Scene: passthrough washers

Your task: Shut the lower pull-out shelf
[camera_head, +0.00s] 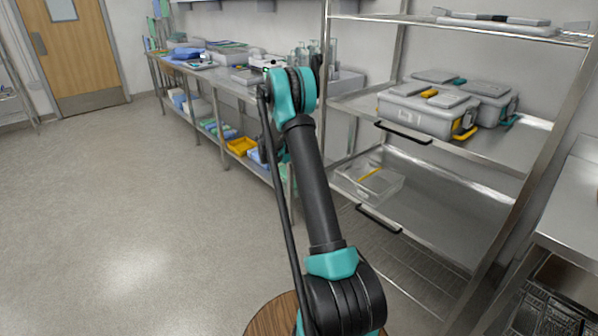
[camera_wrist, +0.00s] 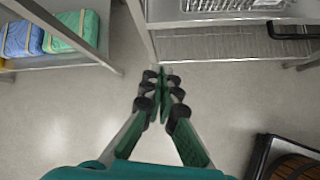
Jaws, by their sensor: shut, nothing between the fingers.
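The lower pull-out shelf (camera_head: 430,232) is a metal tray in the rack at the right, with a black bar handle (camera_head: 379,218) on its front edge. A clear plastic box (camera_head: 368,183) with an orange strip sits on its left part. How far the shelf stands out of the rack is hard to tell. In the wrist view, a shelf edge (camera_wrist: 225,20) and a black handle (camera_wrist: 293,30) show at the upper right. My gripper (camera_wrist: 162,73) is shut and empty, over the floor to the left of that handle and apart from it. In the head view my arm hides the fingers.
An upper shelf (camera_head: 480,150) with its own black handle holds grey cases (camera_head: 430,110). A long workbench (camera_head: 228,84) with bins beneath runs along the back wall. A metal counter (camera_head: 575,205) stands at the right. The floor (camera_head: 140,200) at the left is clear.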

